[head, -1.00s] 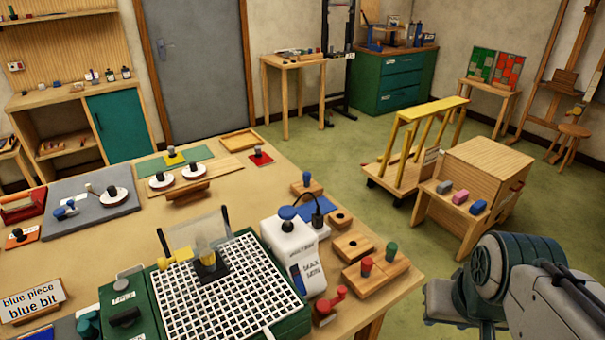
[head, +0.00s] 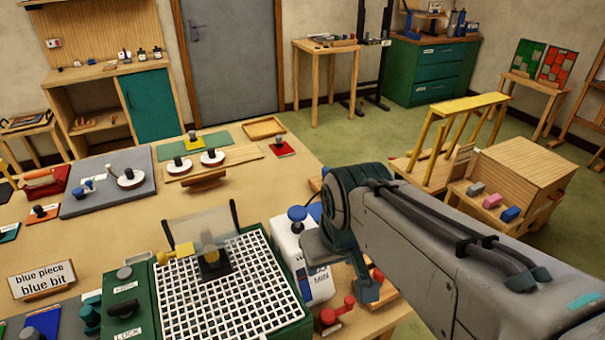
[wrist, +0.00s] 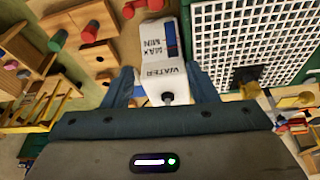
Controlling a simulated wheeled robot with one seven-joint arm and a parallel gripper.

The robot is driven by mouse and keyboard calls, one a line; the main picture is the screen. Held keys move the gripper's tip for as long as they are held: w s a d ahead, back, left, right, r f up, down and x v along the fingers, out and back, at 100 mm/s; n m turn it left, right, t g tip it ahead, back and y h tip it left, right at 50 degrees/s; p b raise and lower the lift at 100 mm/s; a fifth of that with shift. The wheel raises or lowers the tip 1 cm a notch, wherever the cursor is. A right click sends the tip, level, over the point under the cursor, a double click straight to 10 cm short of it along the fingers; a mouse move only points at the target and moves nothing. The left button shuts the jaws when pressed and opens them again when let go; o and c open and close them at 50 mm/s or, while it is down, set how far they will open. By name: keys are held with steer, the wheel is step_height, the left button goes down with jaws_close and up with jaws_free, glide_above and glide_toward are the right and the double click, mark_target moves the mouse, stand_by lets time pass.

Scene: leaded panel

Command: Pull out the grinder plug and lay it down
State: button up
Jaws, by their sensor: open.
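The grinder is a green machine (head: 258,334) with a white grid top (head: 225,300), on the front of the bench in the head view. A white water tank (head: 287,246) with a blue knob (head: 297,213) stands at its right side. I cannot make out the grinder plug; my arm covers most of the area right of the tank. My gripper (wrist: 163,82) is open, its two fingers pointing toward the bench. In the wrist view the tank (wrist: 152,62) appears between the fingers, with nothing visibly gripped. The grid (wrist: 235,40) is to their right.
Wooden blocks with red and green pegs (wrist: 95,32) show left of the fingers in the wrist view. A clear guard (head: 207,226) stands behind the grid.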

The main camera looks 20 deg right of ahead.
steer(key=w+d+r+n+g+b, duration=0.1)
steer(key=w+d+n+g, duration=0.15)
steer(key=w+n, duration=0.85)
steer(key=w+d+f+n+g+b, duration=0.1)
steer(key=w+d+f+n, duration=0.25)
steer(key=w, duration=0.45)
steer(key=w+d+f+n+b, duration=0.1)
steer(key=w+d+f+n, duration=0.2)
steer(key=w+d+n, duration=0.35)
steer(key=shift+m, duration=0.8)
steer(key=f, duration=0.4)
steer(key=w+a+f+p, duration=0.1)
steer(key=f, duration=0.4)
steer(key=f+p, duration=0.1)
steer(key=f, duration=0.3)
steer(key=shift+w+a+f, duration=0.2)
steer(key=shift+w+f, duration=0.05)
steer(key=shift+f, duration=0.05)
steer(key=c, duration=1.1)
steer(key=shift+c, duration=0.2)
steer(key=shift+r+p, duration=0.5)
steer(key=shift+r, duration=0.4)
steer(key=shift+r+p, duration=0.35)
steer(key=shift+r, duration=0.3)
